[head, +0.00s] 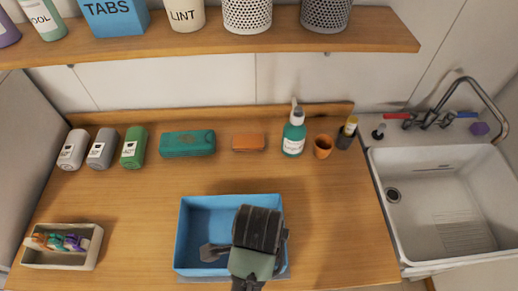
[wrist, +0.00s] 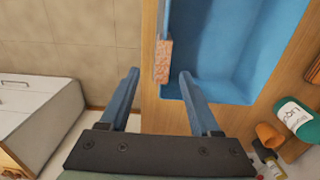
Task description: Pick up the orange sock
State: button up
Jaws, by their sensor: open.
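An orange-pink speckled piece of cloth, which looks like the orange sock (wrist: 164,60), hangs at the rim of a blue bin (wrist: 236,15) in the wrist view. My gripper (wrist: 159,74) is open, its two grey-blue fingers either side of the cloth's near end. I cannot tell whether either finger touches it. In the head view my gripper (head: 256,230) is over the front right of the blue bin (head: 230,201) and hides that part of the rim. The sock cannot be seen there.
Along the counter's back stand a green dispenser bottle (head: 293,138), an orange cup (head: 323,146), an orange block (head: 248,142), a teal packet (head: 188,144) and several canisters. A small tray (head: 58,261) of colourful items sits at left, a sink (head: 440,205) at right.

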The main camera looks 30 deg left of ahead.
notch_tip(320, 180, down, 6)
jog(key=shift+s+a+r+p, duration=0.1)
jog(key=shift+r+p, duration=0.1)
jog(key=shift+p, duration=0.15)
jog(key=shift+w+f+p, duration=0.2)
jog(key=shift+f+p, duration=0.5)
jog(key=shift+f, duration=2.2)
grip_shut()
